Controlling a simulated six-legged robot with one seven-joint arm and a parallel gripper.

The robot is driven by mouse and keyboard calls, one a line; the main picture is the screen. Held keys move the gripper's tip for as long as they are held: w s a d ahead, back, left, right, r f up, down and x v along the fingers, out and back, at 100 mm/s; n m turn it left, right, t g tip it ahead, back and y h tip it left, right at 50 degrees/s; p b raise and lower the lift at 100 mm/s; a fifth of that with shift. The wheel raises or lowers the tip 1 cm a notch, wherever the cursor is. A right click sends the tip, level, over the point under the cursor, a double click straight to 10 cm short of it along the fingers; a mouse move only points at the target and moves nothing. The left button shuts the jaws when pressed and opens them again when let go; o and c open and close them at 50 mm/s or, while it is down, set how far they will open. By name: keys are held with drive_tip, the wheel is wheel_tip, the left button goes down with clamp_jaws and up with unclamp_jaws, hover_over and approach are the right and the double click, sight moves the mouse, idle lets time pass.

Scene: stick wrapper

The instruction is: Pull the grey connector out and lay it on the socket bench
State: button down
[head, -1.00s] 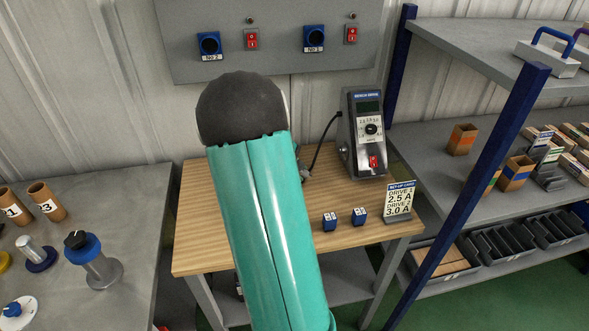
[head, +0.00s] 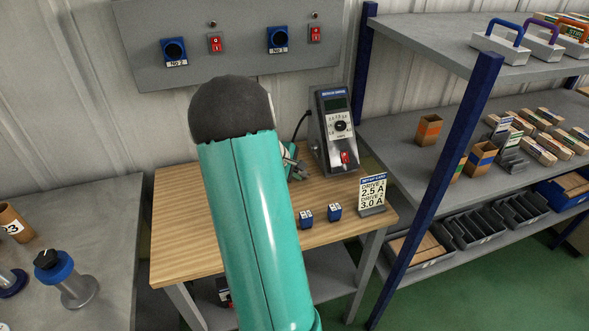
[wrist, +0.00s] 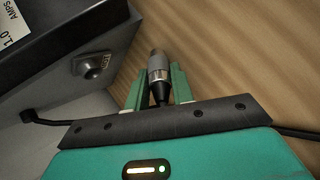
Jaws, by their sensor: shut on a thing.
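The grey connector (wrist: 157,66), a metal-ended plug with a black tapered tail, is between the two green fingers of my gripper (wrist: 158,82) in the wrist view. The fingers are shut on it. It is apart from the round port (wrist: 92,65) on the side of the grey unit at left, and wood grain lies beyond it. In the head view my gripper (head: 294,165) is over the wooden bench (head: 180,225), just left of the bench drive unit (head: 334,125). My arm hides part of the bench there. I cannot tell the connector's height above the wood.
Two small blue blocks (head: 306,216) and a set-up card (head: 372,195) stand near the bench's right front. A black cable (head: 299,127) runs from the unit. A blue shelf post (head: 450,175) stands at right. The bench's left part (head: 180,190) is clear.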

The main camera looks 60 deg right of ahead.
drive_tip(key=c, duration=1.1)
unclamp_jaws()
drive_tip(key=v, duration=1.3)
drive_tip(key=shift+a+r, duration=0.2)
drive_tip(key=shift+r, duration=0.15)
drive_tip(key=shift+w, duration=0.1)
drive_tip(key=w+a+r+m+t+y, duration=0.1)
drive_tip(key=w+a+r+t+y, duration=0.2)
drive_tip(key=a, duration=1)
drive_tip(key=w+a+r+t, duration=0.1)
drive_tip(key=a+r+t, duration=0.3)
drive_tip(key=a, duration=0.9)
drive_tip(key=s+a+r+y, duration=0.1)
drive_tip(key=s+a, duration=0.1)
drive_tip(key=a, duration=0.4)
drive_tip(key=s+a+r+t+y, duration=0.1)
drive_tip(key=s+a, duration=0.1)
drive_tip(key=a, duration=0.5)
drive_tip(key=s+a+r+y, duration=0.1)
drive_tip(key=s+a+y, duration=0.1)
drive_tip(key=a, duration=0.4)
drive_tip(key=shift+s+a+t, duration=0.25)
drive_tip(key=shift+s+t, duration=0.05)
drive_tip(key=shift+s, duration=0.25)
